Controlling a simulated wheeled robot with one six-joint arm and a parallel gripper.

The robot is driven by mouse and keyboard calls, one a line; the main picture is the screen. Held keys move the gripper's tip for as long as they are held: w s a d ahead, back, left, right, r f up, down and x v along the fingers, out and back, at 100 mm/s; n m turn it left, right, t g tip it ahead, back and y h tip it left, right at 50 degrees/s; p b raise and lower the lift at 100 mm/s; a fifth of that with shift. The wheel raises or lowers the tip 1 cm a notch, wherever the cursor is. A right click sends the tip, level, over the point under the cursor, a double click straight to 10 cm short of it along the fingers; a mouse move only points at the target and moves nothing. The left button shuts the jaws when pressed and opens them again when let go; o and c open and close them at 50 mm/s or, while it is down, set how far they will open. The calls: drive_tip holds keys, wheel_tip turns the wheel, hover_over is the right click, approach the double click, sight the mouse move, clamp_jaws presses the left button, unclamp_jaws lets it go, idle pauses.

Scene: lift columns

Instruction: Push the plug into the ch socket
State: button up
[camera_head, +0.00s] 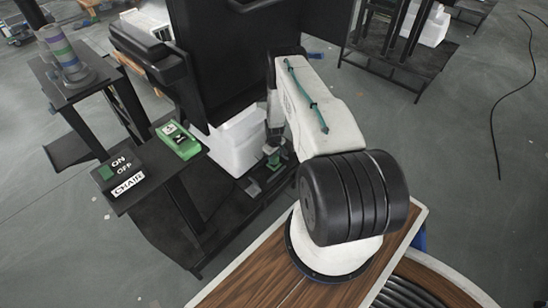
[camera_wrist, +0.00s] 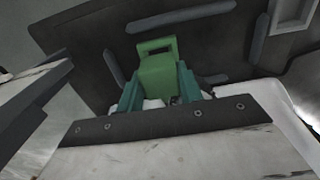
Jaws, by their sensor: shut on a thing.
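My gripper (camera_head: 273,163) is at the end of my white arm, low beside white blocks on the dark frame. In the wrist view its two teal fingers (camera_wrist: 160,90) are closed on the sides of a green plug (camera_wrist: 158,66). The plug has a loop-like handle at its far end. A dark slotted panel (camera_wrist: 90,50) lies beyond the plug; I cannot tell whether they touch. No socket marked "ch" can be made out in either view.
A green box (camera_head: 180,142) and a panel marked ON, OFF and CHAIR (camera_head: 122,175) stand on a black stand at left. A large black chair-like structure (camera_head: 225,60) rises behind my gripper. White blocks (camera_head: 238,140) sit close to it. Open floor lies at right.

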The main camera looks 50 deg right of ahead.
drive_tip(key=shift+f, duration=0.95)
idle(0.4)
drive_tip(key=o, duration=1.2)
drive_tip(key=shift+r, duration=0.1)
drive_tip(key=shift+r, duration=3.45)
